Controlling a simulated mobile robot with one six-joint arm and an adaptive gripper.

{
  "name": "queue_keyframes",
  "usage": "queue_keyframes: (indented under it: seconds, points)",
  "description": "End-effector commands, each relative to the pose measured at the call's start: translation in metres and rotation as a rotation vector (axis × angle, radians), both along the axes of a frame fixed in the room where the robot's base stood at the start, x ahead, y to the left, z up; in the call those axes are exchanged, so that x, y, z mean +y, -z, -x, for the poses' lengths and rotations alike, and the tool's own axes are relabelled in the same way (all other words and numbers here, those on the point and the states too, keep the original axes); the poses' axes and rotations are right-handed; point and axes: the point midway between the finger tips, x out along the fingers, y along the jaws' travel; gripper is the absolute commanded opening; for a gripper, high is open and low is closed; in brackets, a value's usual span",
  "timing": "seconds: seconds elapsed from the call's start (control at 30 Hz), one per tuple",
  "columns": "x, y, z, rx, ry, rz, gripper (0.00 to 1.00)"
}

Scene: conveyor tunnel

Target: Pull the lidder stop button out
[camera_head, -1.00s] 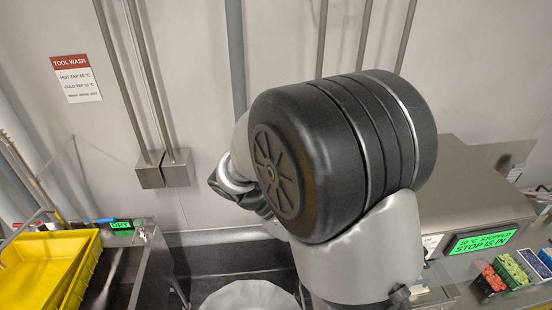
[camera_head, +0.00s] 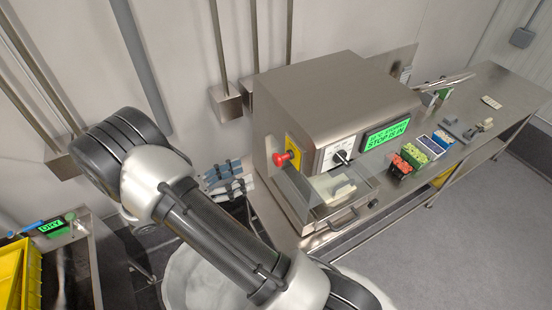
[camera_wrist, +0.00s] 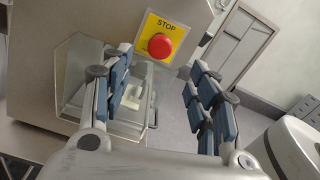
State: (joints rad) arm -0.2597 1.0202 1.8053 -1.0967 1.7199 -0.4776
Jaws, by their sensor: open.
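The red stop button (camera_head: 283,159) sticks out from a yellow plate (camera_head: 293,147) on the side of the steel lidder (camera_head: 300,100). In the wrist view the red button (camera_wrist: 160,46) is round, on the yellow plate marked STOP. The lidder's green display (camera_head: 387,133) reads "STOP IS IN". My gripper (camera_head: 224,174) is open and empty, to the left of the button and apart from it. In the wrist view its blue-padded fingers (camera_wrist: 160,72) stand wide apart, with the button seen between and beyond their tips.
A dial (camera_head: 340,157) and a clear guard with a handle (camera_head: 340,215) are on the lidder's front. Small boxes of coloured items (camera_head: 415,155) stand on the steel bench at right. A white round bin (camera_head: 195,275) stands below my arm. Yellow trays (camera_head: 22,275) lie at left.

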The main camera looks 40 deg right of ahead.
Motion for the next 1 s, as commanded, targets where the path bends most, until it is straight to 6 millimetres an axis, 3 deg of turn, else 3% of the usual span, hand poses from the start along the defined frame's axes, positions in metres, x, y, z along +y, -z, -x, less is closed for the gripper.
queue_keyframes:
  seconds: [0.3, 0.5, 0.7, 1.0]
  points:
    - [-0.069, -0.001, 0.018, 0.002, 0.005, 0.000, 0.54]
    - [-0.100, 0.000, 0.025, 0.000, 0.002, -0.001, 0.54]
    - [-0.114, 0.000, 0.028, -0.001, 0.001, -0.001, 0.54]
    - [-0.116, 0.000, 0.028, -0.001, 0.000, -0.001, 0.54]
